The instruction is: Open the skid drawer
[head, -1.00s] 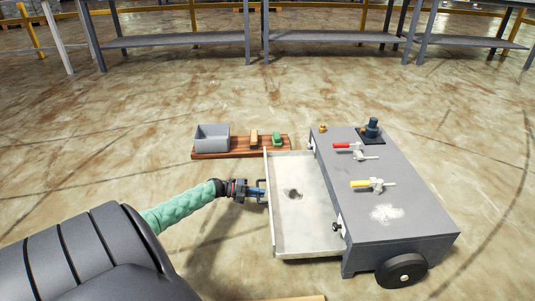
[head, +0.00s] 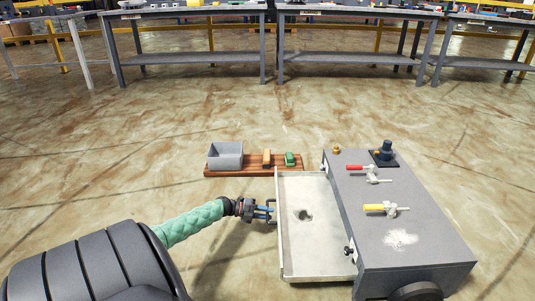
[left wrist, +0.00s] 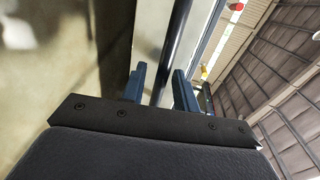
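The skid (head: 425,225) is a grey box on wheels in the head view. Its pale, shallow drawer (head: 310,240) is pulled well out of its left side, and a dark patch shows on the drawer floor. A dark bar handle (head: 272,211) is on the drawer's left wall. My left gripper (head: 266,212) is at this handle, its blue fingers spaced apart. In the left wrist view the handle bar (left wrist: 173,50) runs between the fingers (left wrist: 160,88), with gaps beside it, so the gripper is open around it. My right gripper is not in view.
A brown board (head: 240,171) holding a grey bin (head: 227,155), a tan block (head: 266,158) and a green block (head: 290,159) lies beyond the drawer. Red (head: 361,168) and yellow (head: 380,208) valve handles stand on the skid. Open floor lies left; tables (head: 195,62) stand behind.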

